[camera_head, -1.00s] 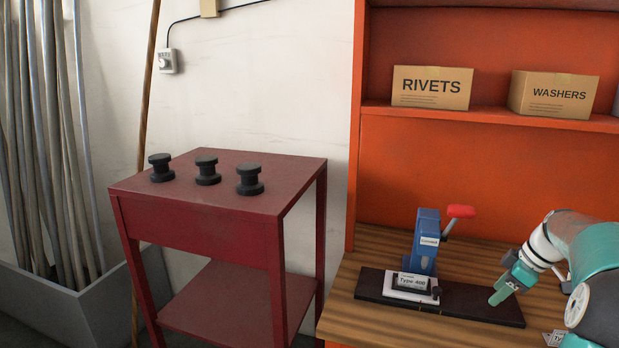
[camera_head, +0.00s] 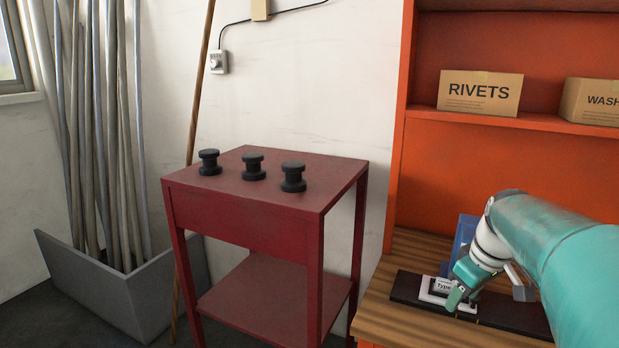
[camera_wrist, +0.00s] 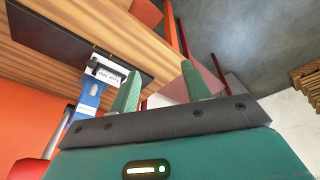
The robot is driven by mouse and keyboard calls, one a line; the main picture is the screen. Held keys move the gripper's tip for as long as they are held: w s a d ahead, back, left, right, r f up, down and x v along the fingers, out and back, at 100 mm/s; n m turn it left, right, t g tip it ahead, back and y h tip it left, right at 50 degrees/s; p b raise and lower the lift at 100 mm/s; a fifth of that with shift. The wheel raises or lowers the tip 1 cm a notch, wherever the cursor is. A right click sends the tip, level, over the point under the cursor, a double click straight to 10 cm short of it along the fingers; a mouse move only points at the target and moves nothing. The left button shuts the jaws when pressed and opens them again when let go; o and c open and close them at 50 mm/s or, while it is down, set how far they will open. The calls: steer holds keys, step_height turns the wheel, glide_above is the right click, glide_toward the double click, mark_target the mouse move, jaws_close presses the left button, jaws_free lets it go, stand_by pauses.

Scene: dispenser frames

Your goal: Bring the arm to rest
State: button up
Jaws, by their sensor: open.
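My gripper (camera_head: 460,297) hangs at the end of my teal arm over the wooden workbench, in front of the blue dispenser (camera_head: 464,238) in the head view. In the wrist view my gripper (camera_wrist: 158,88) shows two green fingers standing well apart with nothing between them. The dispenser (camera_wrist: 90,97) also shows there, left of the fingers, with its white labelled part toward the dark base. My arm hides much of the dispenser in the head view.
A dark red side table (camera_head: 245,209) holds three black spools (camera_head: 253,167). An orange shelf carries a rivets box (camera_head: 480,93) and a washers box (camera_head: 592,102). A grey bin (camera_head: 115,297) of metal pipes stands at left. A wooden pole leans behind the table.

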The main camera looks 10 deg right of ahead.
steer(key=s+a+f+m+t, duration=0.2)
steer(key=s+a+m, duration=0.2)
steer(key=s+a, duration=1.2)
steer(key=a, duration=0.3)
steer(key=shift+a+f+m+t, duration=0.15)
steer(key=shift+f+m+t, duration=0.1)
steer(key=shift+m+t, duration=0.05)
